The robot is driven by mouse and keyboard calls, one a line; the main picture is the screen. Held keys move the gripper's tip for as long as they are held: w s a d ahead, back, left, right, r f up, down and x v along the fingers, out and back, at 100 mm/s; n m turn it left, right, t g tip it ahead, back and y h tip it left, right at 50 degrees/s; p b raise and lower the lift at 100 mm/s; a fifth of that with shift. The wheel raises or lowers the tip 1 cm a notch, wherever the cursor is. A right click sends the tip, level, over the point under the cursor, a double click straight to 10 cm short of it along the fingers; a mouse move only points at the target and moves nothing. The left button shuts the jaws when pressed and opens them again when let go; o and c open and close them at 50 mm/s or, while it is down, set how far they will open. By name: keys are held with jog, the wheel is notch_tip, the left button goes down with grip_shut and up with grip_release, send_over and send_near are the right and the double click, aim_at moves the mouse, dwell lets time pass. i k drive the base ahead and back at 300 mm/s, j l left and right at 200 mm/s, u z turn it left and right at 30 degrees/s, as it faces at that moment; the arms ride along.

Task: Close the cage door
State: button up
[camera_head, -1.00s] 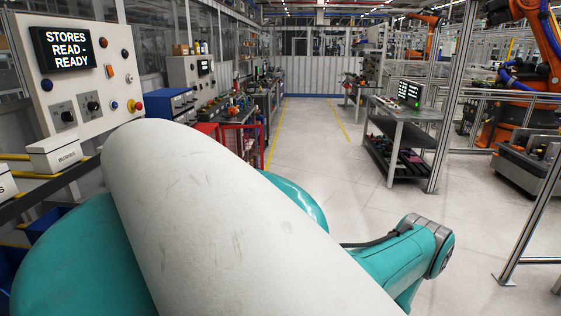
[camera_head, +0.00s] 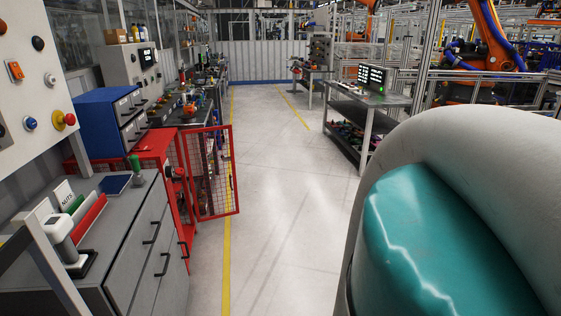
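A red-framed cage door (camera_head: 212,172) with wire mesh stands open, swung out from the red cage (camera_head: 160,150) on the left side of the aisle. Its free edge points out over the yellow floor line. Part of the cage's inside shows behind the mesh, but its contents are hard to make out. My arm's white and teal links fill the lower right of the view, well apart from the door. My gripper is out of view.
A grey drawer cabinet (camera_head: 125,235) with a scanner-like device on top stands before the cage at lower left. A blue drawer box (camera_head: 112,122) sits behind it. The aisle floor (camera_head: 285,200) is clear. A bench with a screen (camera_head: 368,110) stands at right.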

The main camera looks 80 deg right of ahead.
aim_at(229, 126)
jog(key=z, duration=2)
jog(key=i+l+z, duration=0.1)
jog(key=i+z, duration=0.4)
jog(key=i, duration=2.7)
jog(key=i+z, duration=0.1)
jog(key=i, duration=0.5)
jog(key=i+j+z, duration=0.15)
jog(key=i, duration=0.45)
jog(key=i+z, duration=0.1)
jog(key=i, duration=0.5)
jog(key=i+u, duration=0.15)
jog(key=i, duration=0.45)
jog(key=i+l+u, duration=0.15)
jog(key=i, duration=0.5)
jog(key=i+l+u, duration=0.15)
jog(key=i, duration=0.45)
jog(key=i+j+u, duration=0.1)
jog(key=i+u, duration=0.25)
jog(key=i, duration=0.15)
jog(key=i+u, duration=0.35)
jog(key=i, duration=0.15)
jog(key=i+l+u, duration=0.2)
jog(key=i+u, duration=0.15)
jog(key=i, duration=0.15)
jog(key=u, duration=3.4)
